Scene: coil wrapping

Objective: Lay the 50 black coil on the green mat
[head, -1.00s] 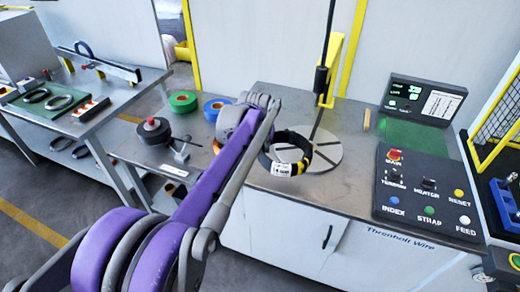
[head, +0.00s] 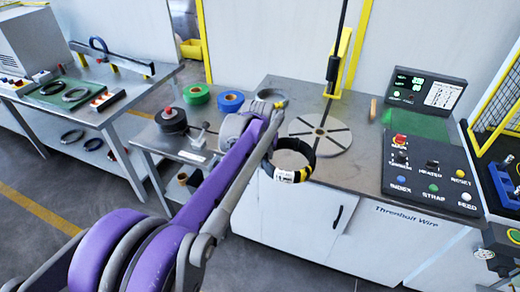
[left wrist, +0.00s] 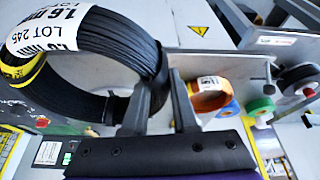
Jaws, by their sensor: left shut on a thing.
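My left gripper (head: 269,141) is shut on a black coil (head: 310,155) with a white label and yellow-black tape. The coil hangs at the worktop's front edge, in front of the round slotted disc. In the left wrist view the fingers (left wrist: 160,108) grip one side of the coil (left wrist: 108,52); its label reads 1.6 mm, LOT 245. A green mat (head: 42,98) on the left bench carries two dark coils. Another green patch (head: 418,124) lies bare behind the control panel. My right gripper is not in view.
The slotted disc (head: 333,146) is empty on the worktop (head: 362,170). Green (head: 196,93) and blue (head: 230,101) rolls and a black spool (head: 172,119) stand on the middle table. A button panel (head: 432,172) and yellow post (head: 343,60) flank the disc.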

